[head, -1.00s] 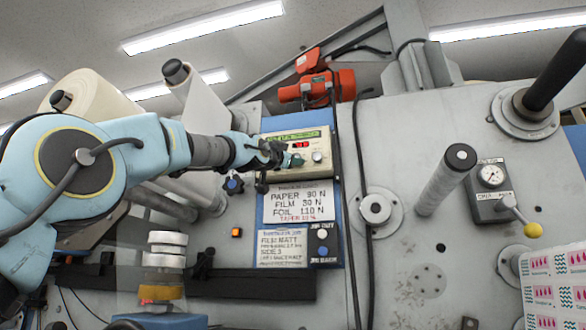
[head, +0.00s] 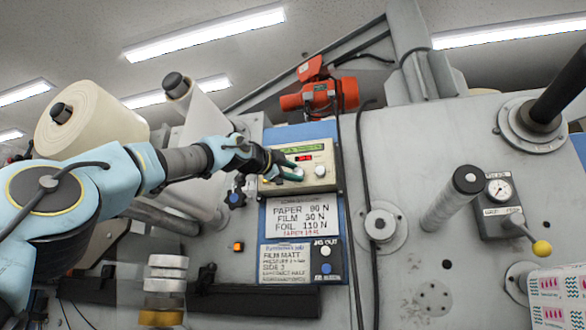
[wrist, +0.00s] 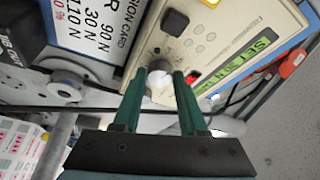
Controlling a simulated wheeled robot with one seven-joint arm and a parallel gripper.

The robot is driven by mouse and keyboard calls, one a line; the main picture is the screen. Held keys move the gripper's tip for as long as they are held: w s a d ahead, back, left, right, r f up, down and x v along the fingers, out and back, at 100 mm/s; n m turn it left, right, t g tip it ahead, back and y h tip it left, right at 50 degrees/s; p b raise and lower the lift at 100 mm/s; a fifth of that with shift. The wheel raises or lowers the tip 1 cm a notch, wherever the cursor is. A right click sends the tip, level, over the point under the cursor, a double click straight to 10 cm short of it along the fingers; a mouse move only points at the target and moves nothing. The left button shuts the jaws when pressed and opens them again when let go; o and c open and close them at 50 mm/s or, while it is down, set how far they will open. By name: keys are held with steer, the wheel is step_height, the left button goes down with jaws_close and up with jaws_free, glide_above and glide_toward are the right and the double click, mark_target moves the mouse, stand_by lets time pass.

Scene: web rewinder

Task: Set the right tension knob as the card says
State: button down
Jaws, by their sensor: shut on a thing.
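The tension controller (head: 328,150) is a cream panel with a green display and small red digits too small to read. Its pale right knob (head: 320,172) sits at the lower right of the panel. My gripper (head: 300,173) reaches it from the left. In the wrist view, the green fingers of my gripper (wrist: 160,76) are shut on the knob (wrist: 160,90), one on each side. The tension card (head: 296,208) reads PAPER 90 N, FILM 30 N, FOIL 110 N, with a red line beneath. The job card (head: 285,262) below reads FILM MATT; its smaller lines are unclear.
A dark square knob (wrist: 175,22) stands on the panel beside my fingers. A jog button box (head: 325,258) is right of the job card. A black cable (head: 358,200) hangs right of the panel. A roller (head: 450,198) and a yellow-tipped lever (head: 541,248) project farther right.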

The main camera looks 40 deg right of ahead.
steer(key=shift+m, duration=0.3)
steer(key=shift+c, duration=2.2)
jaws_free()
steer(key=shift+a+f+b, duration=0.2)
steer(key=shift+a+b, duration=0.35)
steer(key=b+v, duration=0.7)
steer(key=v, duration=0.2)
steer(key=shift+a, duration=0.35)
steer(key=shift+s+r, duration=0.15)
steer(key=shift+r, duration=0.05)
